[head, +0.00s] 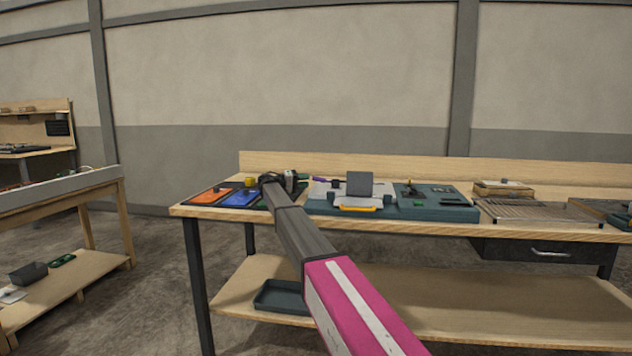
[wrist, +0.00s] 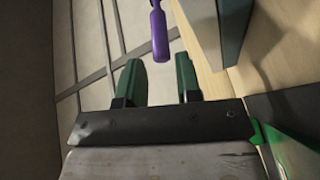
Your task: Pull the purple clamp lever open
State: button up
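The lever's end lies ahead of the gap between the fingertips, apart from both. The lever's base is out of the wrist view and cannot be made out in the head view.
A teal console with a grey upright panel (head: 359,185) and a yellow handle (head: 358,208) stands right of my gripper. Orange (head: 208,196) and blue (head: 240,198) panels lie to its left. A wooden tray (head: 503,188) is farther right. A wooden backboard (head: 420,168) runs behind.

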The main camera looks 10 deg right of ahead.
aim_at(316, 179)
jog(key=d, duration=0.3)
jog(key=w+d, duration=0.1)
jog(key=d, duration=0.1)
jog(key=shift+d, duration=0.3)
grip_shut()
